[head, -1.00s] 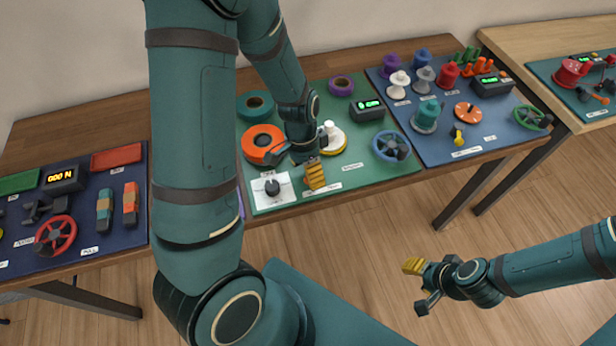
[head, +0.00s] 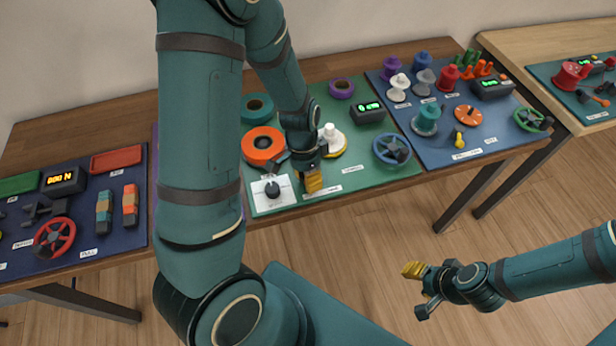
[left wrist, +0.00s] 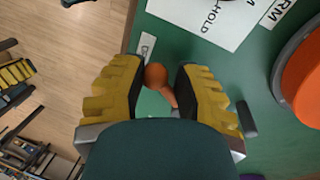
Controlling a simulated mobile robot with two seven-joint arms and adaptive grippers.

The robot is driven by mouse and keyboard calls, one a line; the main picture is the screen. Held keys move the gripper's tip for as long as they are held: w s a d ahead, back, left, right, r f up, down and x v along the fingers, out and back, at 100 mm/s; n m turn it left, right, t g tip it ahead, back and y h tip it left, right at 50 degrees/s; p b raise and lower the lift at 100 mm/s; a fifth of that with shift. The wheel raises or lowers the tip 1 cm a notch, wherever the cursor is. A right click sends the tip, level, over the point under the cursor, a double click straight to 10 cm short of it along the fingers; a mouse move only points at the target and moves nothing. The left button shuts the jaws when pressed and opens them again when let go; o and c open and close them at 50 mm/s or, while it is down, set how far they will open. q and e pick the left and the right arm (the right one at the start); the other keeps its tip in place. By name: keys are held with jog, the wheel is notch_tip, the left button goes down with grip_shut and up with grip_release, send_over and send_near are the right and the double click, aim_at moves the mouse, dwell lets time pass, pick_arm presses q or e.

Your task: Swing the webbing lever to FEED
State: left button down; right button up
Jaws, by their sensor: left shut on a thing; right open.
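My left gripper (head: 313,181) is low over the front edge of the green board. In the head view the gripper hides the lever. A small label starting with D lies beside the knob; the rest of its word is hidden. A white plate (head: 272,194) with a black knob lies just left of the gripper; a white card reading HOLD shows in the wrist view. My right gripper (head: 420,288) is open and empty above the floor.
An orange reel (head: 263,145) and a white spool on a yellow-rimmed disc (head: 332,141) stand close behind the left gripper. A blue handwheel (head: 391,150) and a green-lit display (head: 368,112) are to its right. Blue boards with other fixtures flank the green board.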

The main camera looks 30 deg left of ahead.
aim_at(330, 181)
pick_arm(q)
jog(key=shift+w+d+r+n, duration=0.1)
jog(key=shift+w+n, duration=0.15)
jog(key=shift+n, duration=0.15)
jog(key=n, duration=0.1)
jog(key=d+n, duration=0.1)
jog(key=shift+w+n+t, duration=0.25)
jog(key=shift+n+t, duration=0.05)
jog(key=n, duration=0.1)
jog(key=w+d+n, duration=0.1)
jog(key=n, duration=0.1)
jog(key=shift+d+n+t+p, duration=0.15)
jog(key=shift+n+t+p, duration=0.15)
jog(key=shift+t+p, duration=0.1)
jog(key=n, duration=0.1)
jog(key=w+n, duration=0.1)
jog(key=n, duration=0.1)
jog(key=shift+d+t+p, duration=0.3)
jog(key=shift+d+p, duration=0.05)
jog(key=shift+p, duration=0.05)
jog(key=shift+w+d+n+p, duration=0.1)
jog(key=shift+w+n+p, duration=0.35)
jog(key=shift+n, duration=0.95)
jog(key=shift+w, duration=0.15)
